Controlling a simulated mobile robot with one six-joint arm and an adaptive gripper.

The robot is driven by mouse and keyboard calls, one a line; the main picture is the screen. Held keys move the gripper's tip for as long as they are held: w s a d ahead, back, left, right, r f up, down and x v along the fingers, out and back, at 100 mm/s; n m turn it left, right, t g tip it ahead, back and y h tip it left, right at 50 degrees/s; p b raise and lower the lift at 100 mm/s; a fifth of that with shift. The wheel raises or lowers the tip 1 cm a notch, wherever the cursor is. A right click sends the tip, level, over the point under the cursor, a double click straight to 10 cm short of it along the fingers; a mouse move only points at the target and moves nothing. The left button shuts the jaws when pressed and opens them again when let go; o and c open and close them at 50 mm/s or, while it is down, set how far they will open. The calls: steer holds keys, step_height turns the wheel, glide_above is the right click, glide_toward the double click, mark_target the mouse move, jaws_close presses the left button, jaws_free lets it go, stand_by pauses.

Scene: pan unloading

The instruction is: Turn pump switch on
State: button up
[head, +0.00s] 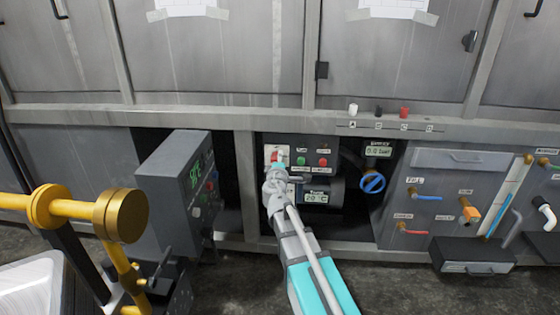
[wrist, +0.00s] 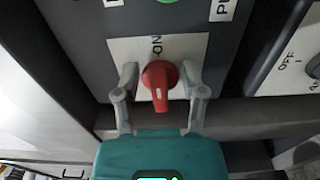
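The knob's narrow end, with a pale line, points down in that view, away from the word. My gripper (wrist: 159,72) is open, with one finger on each side of the knob. I see gaps beside the knob's lower part; contact near the fingertips is hard to tell. In the head view, my gripper (head: 276,172) is at the control panel (head: 340,150), and the knob (head: 273,157) is partly covered.
A grey box with a green display (head: 172,185) stands left of my arm. A blue valve wheel (head: 372,182) is right of the panel. A yellow pipe (head: 75,208) is at front left.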

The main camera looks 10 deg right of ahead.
steer(key=shift+s, duration=0.1)
steer(key=v, duration=1.1)
steer(key=shift+s, duration=0.35)
steer(key=shift+r, duration=0.1)
steer(key=s+d+f+m+g+h+p, duration=0.2)
steer(key=s+d+f+m+g+p, duration=0.1)
steer(key=s+d+m+g+p, duration=0.55)
steer(key=s+a+m+g+y+p, duration=0.6)
steer(key=s+a+g+y+p, duration=0.1)
steer(key=s+g+y, duration=0.15)
step_height(320, 180, up, 37)
steer(key=p, duration=3.7)
steer(key=shift+s+h, duration=0.2)
steer(key=shift+h, duration=0.25)
